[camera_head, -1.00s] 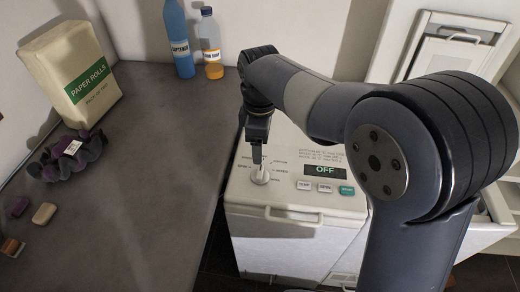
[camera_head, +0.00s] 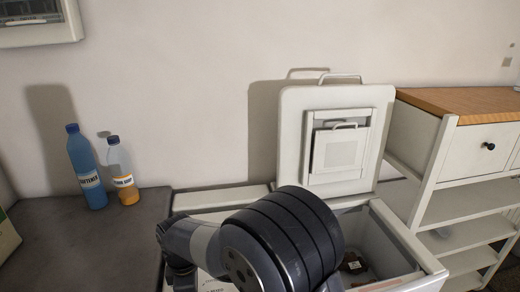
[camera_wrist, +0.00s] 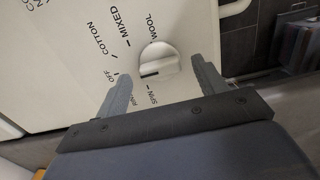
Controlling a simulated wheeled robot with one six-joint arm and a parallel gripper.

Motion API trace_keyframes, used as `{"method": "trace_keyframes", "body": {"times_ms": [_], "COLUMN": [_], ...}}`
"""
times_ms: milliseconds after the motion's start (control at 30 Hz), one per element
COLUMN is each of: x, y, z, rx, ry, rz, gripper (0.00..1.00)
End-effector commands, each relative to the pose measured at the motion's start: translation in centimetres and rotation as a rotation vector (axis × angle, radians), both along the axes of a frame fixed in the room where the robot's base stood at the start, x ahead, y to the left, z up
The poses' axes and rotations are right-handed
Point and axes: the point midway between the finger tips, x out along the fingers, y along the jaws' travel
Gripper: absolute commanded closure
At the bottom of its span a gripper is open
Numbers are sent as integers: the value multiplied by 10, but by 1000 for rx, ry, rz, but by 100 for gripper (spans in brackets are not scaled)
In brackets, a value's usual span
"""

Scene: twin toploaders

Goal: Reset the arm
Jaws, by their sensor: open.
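My gripper (camera_wrist: 160,85) is open in the wrist view, with its two grey fingers spread apart. Between and beyond the fingertips is a pale round dial (camera_wrist: 158,60) on the washer's white control panel (camera_wrist: 85,45). Printed words around the dial include COTTON, MIXED, WOOL, SPIN and OFF. The fingers hold nothing; a small gap seems to lie between them and the dial. In the head view my arm crosses the bottom centre and hides the panel; the gripper itself is out of that view.
The washer's lid (camera_head: 335,140) stands raised at the back, above an open tub (camera_head: 365,255). A blue bottle (camera_head: 85,165) and an orange-filled bottle (camera_head: 122,170) stand on the grey counter (camera_head: 80,240) at left. A white shelf unit (camera_head: 465,190) stands at right.

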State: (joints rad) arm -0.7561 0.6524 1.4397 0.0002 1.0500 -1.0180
Motion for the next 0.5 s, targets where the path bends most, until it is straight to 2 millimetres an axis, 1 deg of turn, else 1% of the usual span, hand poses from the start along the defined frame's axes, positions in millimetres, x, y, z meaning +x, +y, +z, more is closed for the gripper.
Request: {"method": "trace_keyframes", "body": {"times_ms": [33,100,267,500], "x": [0,0,0,0], "y": [0,0,0,0], "z": [-6,-13,-11,-11], "rx": [-3,-1,0,0], "ry": [3,1,-1,0], "rz": [0,0,-39,-44], "gripper": [33,33,33,33]}}
